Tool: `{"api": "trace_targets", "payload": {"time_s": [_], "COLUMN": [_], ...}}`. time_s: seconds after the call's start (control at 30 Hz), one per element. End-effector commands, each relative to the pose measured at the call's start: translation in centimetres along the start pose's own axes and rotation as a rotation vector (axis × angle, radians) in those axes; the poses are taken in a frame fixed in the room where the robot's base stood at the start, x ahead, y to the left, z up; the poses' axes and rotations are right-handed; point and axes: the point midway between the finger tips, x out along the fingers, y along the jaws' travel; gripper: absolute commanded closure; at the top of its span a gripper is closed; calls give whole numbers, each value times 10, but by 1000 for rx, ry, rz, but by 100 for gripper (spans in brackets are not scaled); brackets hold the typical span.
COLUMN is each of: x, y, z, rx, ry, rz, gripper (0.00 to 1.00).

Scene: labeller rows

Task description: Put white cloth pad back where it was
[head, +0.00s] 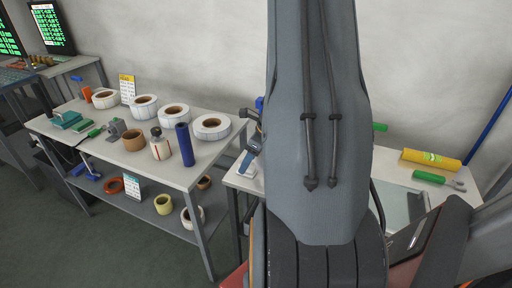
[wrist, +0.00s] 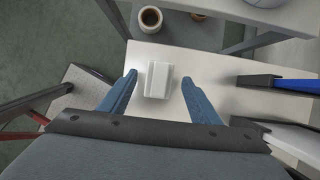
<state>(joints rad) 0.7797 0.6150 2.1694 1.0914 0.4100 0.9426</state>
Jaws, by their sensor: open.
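The white cloth pad (wrist: 158,80) lies on a white table (wrist: 222,72) in the wrist view, near the table's far edge. It looks like a small folded block. My gripper (wrist: 159,76) is open, with one blue finger to each side of the pad and a visible gap on both sides. I cannot tell how high the fingertips are above the table.
In the wrist view a blue-and-black tool (wrist: 283,83) lies to the right on the table. In the head view a left table (head: 205,172) holds label rolls, a blue roll (head: 185,145) and a bottle (head: 160,146). A yellow roll (head: 432,159) and a green-handled tool (head: 430,177) lie right.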

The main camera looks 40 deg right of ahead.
Motion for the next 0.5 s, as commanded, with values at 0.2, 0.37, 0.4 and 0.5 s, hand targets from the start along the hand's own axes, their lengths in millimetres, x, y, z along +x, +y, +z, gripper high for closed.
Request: {"api": "trace_targets", "payload": {"time_s": [0.2,0.37,0.4,0.5], "x": [-48,-73,-78,-86], "y": [-1,-1,-1,0], "z": [0,0,0,0], "rx": [0,0,0,2], "ry": [-2,-1,-2,-2], "rz": [-4,-3,-3,-1], "gripper": [43,43,43,43]}}
